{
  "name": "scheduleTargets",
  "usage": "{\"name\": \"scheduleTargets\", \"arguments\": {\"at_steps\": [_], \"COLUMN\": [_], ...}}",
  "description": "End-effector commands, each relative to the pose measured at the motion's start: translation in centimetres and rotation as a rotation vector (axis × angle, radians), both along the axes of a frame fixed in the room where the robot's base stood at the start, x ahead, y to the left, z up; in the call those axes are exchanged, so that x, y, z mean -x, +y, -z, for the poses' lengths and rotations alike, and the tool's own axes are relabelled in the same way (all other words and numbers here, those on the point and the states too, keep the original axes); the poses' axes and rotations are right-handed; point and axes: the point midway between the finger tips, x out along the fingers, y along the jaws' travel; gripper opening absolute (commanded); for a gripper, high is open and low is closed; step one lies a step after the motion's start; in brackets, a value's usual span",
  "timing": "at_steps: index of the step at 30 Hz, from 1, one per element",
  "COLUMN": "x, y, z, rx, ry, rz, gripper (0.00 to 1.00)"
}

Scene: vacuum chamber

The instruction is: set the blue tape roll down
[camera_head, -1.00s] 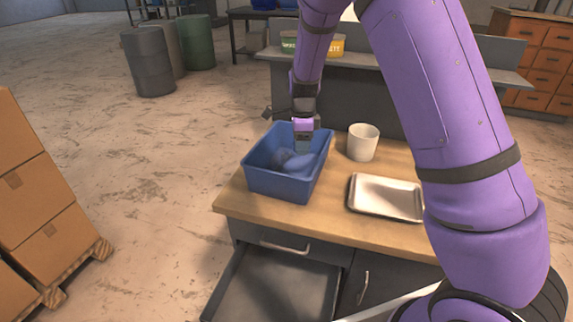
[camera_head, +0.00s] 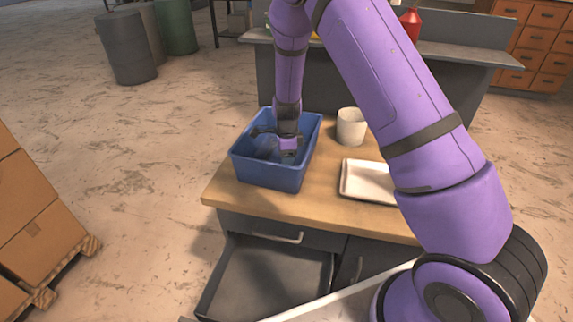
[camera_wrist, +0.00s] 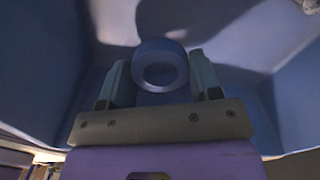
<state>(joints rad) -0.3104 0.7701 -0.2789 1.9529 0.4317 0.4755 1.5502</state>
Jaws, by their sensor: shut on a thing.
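The blue tape roll (camera_wrist: 160,46) shows in the wrist view between the two fingers of my gripper (camera_wrist: 161,75). The gripper is shut on it. In the wrist view the blue walls of the bin (camera_wrist: 287,90) surround the gripper and roll. In the head view my gripper (camera_head: 289,155) reaches down inside the blue bin (camera_head: 268,176), which stands on the wooden worktop. The roll cannot be made out in the head view. The gap between the roll and the bin floor cannot be judged.
An open drawer (camera_head: 262,280) juts out below the worktop (camera_head: 300,208). Cardboard boxes (camera_head: 35,220) sit on a pallet at left.

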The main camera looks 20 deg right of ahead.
Motion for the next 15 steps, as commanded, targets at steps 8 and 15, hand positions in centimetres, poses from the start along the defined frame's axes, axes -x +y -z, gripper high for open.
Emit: {"name": "scheduleTargets", "arguments": {"at_steps": [8,15], "x": [0.1,0.0], "y": [-0.1,0.0], "z": [3.3,3.4], "rx": [0.000,0.000], "ry": [0.002,0.001], "rz": [0.001,0.000], "gripper": [0.35,0.35]}}
